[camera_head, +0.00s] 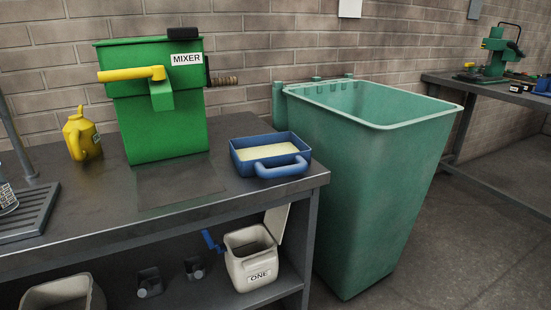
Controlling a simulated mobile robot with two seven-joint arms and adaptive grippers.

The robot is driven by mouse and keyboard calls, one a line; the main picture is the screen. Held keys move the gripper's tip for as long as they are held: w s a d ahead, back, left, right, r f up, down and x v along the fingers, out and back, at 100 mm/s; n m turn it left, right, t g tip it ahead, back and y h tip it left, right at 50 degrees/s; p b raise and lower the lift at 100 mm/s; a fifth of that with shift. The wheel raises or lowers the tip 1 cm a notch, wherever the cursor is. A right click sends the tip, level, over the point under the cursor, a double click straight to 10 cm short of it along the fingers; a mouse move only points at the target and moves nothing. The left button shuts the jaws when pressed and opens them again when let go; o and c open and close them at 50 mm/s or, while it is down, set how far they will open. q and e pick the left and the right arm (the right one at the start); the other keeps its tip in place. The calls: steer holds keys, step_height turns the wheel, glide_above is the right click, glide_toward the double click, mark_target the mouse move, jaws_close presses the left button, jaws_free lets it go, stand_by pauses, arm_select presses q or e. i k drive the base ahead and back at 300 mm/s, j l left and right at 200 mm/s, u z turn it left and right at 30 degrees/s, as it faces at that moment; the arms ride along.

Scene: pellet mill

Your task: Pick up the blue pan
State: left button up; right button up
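The blue pan (243,168) is a rectangular open tray with a curved blue handle (282,168) on its front side. It stands upright on the dark workbench, near the bench's right end, and holds a pale cream-coloured material. It is to the right of the green mixer and left of the green bin. Neither of my grippers shows in the head view.
The green mixer (160,112) with a yellow handle stands on the workbench (110,205). A yellow jug (82,137) is at left. A tall green bin (375,185) stands right of the bench. A white container marked ONE (250,258) sits on the lower shelf.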

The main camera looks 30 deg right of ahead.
mark_target(272, 157)
steer(key=z, duration=1.3)
steer(key=u, duration=0.4)
steer(key=l+u, duration=0.4)
steer(key=l, duration=0.15)
steer(key=l+u, duration=0.4)
steer(key=k+l+u, duration=0.1)
steer(key=l, duration=0.3)
steer(key=k+l, duration=0.1)
steer(key=l, duration=0.3)
steer(key=k+l+u, duration=0.15)
steer(key=l, duration=0.25)
steer(key=i, duration=0.05)
